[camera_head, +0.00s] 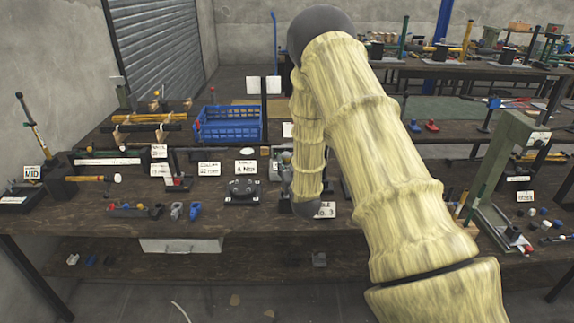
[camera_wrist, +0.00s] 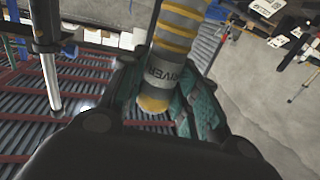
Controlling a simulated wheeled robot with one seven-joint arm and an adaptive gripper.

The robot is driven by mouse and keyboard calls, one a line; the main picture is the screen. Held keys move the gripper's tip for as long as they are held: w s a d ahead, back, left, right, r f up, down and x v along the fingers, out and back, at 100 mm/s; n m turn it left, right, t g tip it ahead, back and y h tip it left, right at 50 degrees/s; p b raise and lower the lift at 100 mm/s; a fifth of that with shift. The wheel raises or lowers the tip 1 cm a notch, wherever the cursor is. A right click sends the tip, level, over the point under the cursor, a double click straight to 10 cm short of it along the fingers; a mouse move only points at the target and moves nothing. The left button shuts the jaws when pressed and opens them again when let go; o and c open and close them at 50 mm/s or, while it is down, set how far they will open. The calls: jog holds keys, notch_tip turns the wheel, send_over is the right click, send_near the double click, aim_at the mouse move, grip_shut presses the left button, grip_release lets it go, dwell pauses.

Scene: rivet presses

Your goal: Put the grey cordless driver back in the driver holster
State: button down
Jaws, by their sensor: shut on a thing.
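In the wrist view my gripper (camera_wrist: 158,98) is shut on the grey cordless driver (camera_wrist: 170,66). I see the driver as a grey cylinder with yellow-orange bands, a yellow end and lettering that reads "RIVER". It lies between the teal finger pads, and its far end runs out of the top of the picture. In the head view my arm covers the middle of the bench, and I cannot make out the gripper's fingers or the driver. I cannot pick out the driver holster with certainty in either view.
The dark bench (camera_head: 110,230) carries a blue crate (camera_head: 228,123), a black fixture (camera_head: 242,190), small clamps (camera_head: 177,210) and label cards. A green-grey press frame (camera_head: 490,180) stands at right. The bench's front left is fairly clear. The wrist view shows a dark upright post (camera_wrist: 42,25) at left.

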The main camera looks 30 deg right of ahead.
jog(key=shift+f+b, duration=1.1)
jog(key=shift+f, duration=0.35)
jog(key=c, duration=1)
grip_release()
jog(key=v, duration=1.2)
